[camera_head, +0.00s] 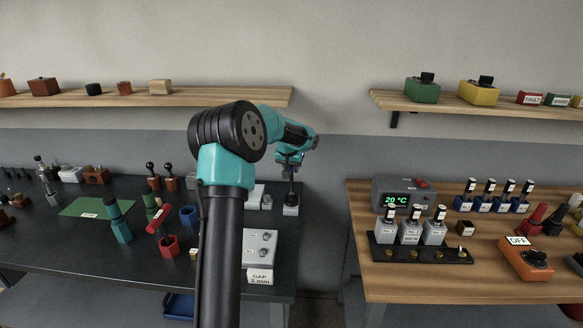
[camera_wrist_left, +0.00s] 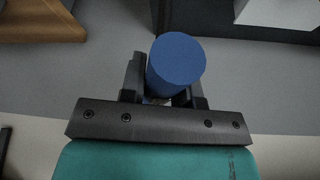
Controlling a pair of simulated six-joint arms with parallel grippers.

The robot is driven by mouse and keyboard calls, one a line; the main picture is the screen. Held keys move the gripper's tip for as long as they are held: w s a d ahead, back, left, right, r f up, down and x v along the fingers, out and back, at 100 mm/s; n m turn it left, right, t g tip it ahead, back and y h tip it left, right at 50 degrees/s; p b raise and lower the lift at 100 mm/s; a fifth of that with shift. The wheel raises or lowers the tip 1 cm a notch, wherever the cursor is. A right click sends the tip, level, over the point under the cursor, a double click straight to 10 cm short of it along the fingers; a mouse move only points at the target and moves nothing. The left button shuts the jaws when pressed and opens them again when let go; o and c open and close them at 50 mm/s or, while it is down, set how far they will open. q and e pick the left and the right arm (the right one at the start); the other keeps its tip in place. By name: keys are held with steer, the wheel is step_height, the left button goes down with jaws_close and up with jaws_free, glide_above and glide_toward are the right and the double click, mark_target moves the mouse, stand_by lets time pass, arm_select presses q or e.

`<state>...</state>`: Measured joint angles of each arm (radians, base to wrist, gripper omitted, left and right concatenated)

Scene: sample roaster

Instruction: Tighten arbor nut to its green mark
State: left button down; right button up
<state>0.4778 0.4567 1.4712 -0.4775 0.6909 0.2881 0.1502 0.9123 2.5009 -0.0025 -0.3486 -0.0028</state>
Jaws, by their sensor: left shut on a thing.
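My left gripper (camera_wrist_left: 165,88) is shut on a blue round-ended thing (camera_wrist_left: 177,59), seen end-on between the two fingers in the left wrist view. In the head view the left gripper (camera_head: 290,172) is small and far off, near the right back corner of the dark table, above a small grey block (camera_head: 291,210). I cannot make out the blue thing there. I cannot pick out the arbor nut or its green mark for certain. A light block (camera_head: 262,243) with two small metal parts stands over a label reading GAP 2 mm. My right gripper is not in view.
The dark table (camera_head: 75,235) holds a green mat (camera_head: 97,207), a blue cup (camera_head: 189,215) and a red-handled tool (camera_head: 158,218). A gap separates it from the wooden table (camera_head: 400,285), with its 20 °C display box (camera_head: 385,188) and orange OFF box (camera_head: 527,262). Shelves hang above.

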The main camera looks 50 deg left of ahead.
arm_select(q)
steer(key=shift+m+t+h, duration=0.15)
steer(key=shift+m+h, duration=0.35)
steer(key=shift+m, duration=0.85)
steer(key=shift+m+t+h, duration=0.15)
steer(key=shift+m+h, duration=0.35)
steer(key=shift+m, duration=0.85)
steer(key=shift+n, duration=0.6)
steer(key=shift+r, duration=0.1)
steer(key=shift+r, duration=1.6)
